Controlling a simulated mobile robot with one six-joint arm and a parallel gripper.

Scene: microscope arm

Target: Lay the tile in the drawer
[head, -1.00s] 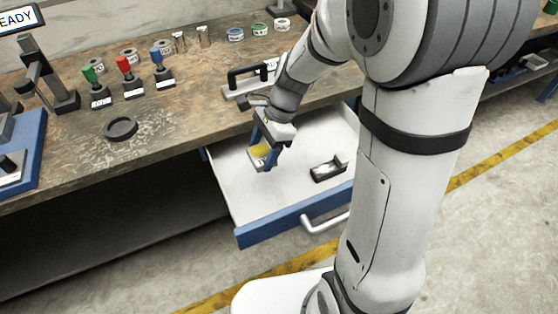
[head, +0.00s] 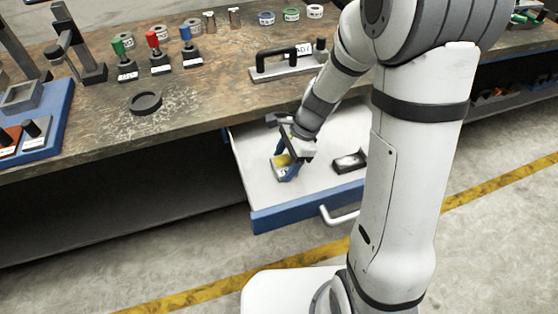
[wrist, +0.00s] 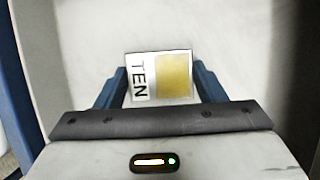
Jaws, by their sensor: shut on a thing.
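The tile (head: 281,162) is a small plate with a yellow patch and a white label. In the wrist view the tile (wrist: 172,76) shows the word TEN on the label. My gripper (head: 288,170) is shut on it, with a blue finger (wrist: 112,88) on each side. The drawer (head: 310,208) is pulled out from under the bench, with a pale floor, a blue front and a silver handle. The tile and fingertips are over the left part of the drawer floor. I cannot tell whether the tile touches the floor.
A small dark holder (head: 350,162) lies in the drawer, right of my gripper. On the bench (head: 190,118) above are a black ring (head: 145,103), several coloured-handled stamps (head: 159,54) and a black-handled block (head: 285,62). The drawer floor around the tile looks clear.

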